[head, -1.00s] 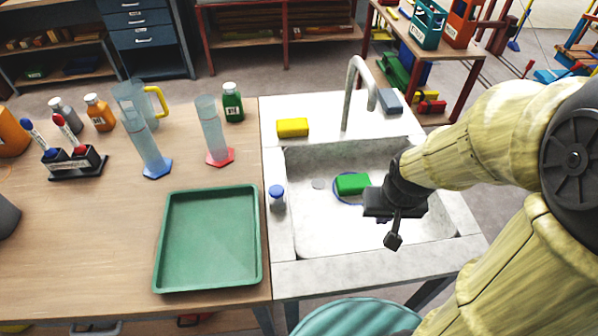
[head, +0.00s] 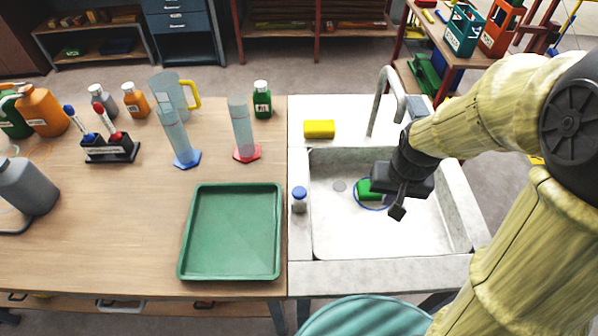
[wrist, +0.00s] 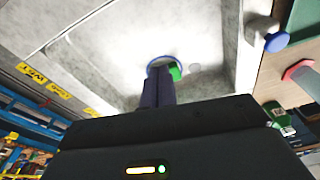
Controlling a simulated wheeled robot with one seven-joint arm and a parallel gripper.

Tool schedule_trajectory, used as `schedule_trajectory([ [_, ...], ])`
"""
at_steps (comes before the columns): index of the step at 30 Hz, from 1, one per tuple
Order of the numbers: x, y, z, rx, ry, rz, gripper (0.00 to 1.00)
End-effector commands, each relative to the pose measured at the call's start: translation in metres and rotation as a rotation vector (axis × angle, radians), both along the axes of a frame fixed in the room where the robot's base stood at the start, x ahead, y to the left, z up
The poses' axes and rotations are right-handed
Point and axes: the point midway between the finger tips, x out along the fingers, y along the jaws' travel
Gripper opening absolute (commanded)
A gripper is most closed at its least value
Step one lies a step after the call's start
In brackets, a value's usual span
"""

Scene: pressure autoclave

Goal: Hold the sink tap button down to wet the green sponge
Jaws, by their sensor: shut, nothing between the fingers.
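The green sponge (head: 364,188) lies in the sink basin (head: 335,240) on a blue ring (head: 358,202), partly hidden by my gripper. It also shows in the wrist view (wrist: 174,72), next to the fingers. My gripper (head: 397,210) is over the basin, just right of the sponge, shut and empty; its fingers (wrist: 157,88) point down toward the basin. A blue-topped white knob (head: 299,199), seemingly the tap button, stands on the sink's left rim, well left of my gripper. The grey curved tap (head: 378,105) rises from the back rim.
A yellow sponge (head: 319,129) lies on the sink's back left rim. On the wooden table at left are a green tray (head: 230,270), measuring cylinders (head: 243,130) and several bottles. A teal round thing (head: 366,318) stands in front of the sink.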

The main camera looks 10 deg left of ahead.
Motion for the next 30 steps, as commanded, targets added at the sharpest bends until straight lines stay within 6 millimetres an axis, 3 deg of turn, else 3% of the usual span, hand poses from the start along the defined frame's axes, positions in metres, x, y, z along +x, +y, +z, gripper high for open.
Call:
schedule_trajectory([
  [1,0.01,0.021,0.024,0.002,0.018,0.028,0.0],
  [6,0.031,0.087,0.059,-0.005,0.08,0.084,0.0],
  [12,0.034,0.166,0.09,-0.034,0.137,0.153,0.0],
  [15,0.032,0.191,0.097,-0.045,0.15,0.174,0.0],
  [19,0.029,0.204,0.097,-0.051,0.158,0.183,0.0],
  [30,0.029,0.203,0.093,-0.05,0.158,0.183,0.0],
])
